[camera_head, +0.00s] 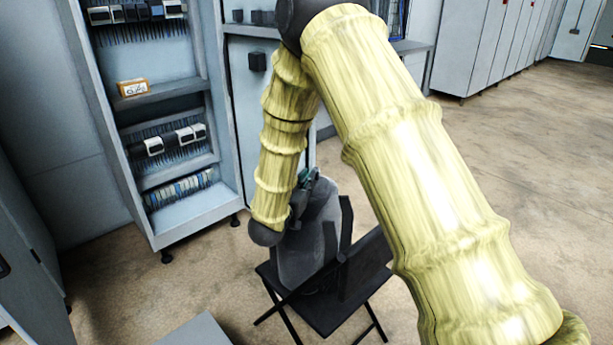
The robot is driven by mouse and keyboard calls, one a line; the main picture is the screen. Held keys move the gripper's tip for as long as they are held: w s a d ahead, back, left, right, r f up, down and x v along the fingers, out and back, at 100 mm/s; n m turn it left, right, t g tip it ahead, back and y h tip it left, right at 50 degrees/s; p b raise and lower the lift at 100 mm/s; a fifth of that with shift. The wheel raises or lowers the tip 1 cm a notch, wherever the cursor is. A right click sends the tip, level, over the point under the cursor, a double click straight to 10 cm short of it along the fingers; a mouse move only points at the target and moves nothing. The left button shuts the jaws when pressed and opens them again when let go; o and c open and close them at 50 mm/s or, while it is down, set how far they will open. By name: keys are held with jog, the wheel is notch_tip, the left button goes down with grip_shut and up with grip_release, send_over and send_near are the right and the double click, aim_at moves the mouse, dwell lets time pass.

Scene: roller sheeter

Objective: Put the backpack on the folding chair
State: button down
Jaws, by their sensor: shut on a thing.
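The grey backpack (318,215) is upright at the folding chair (335,313), in the lower middle of the view. Its lower part is over the black seat and seems to meet it; I cannot tell whether the seat bears its weight. Dark straps stand at its right side, near the chair's back. My gripper (306,182) is at the top of the backpack and shut on it. The fingertips are small and partly hidden by my arm. My yellow-sleeved arm hides part of the chair's right side.
An open electrical cabinet (228,213) stands behind and left of the chair, with a small orange box (133,87) on its shelf. Grey cabinets (480,45) line the back right. A grey flat-topped object (195,332) is at the bottom left. The brown floor at right is clear.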

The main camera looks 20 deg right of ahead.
aim_at(306, 225)
jog(key=shift+f, duration=1.05)
jog(key=c, duration=1.5)
grip_release()
jog(key=shift+f, duration=0.15)
jog(key=v, duration=1.2)
jog(key=shift+b, duration=0.35)
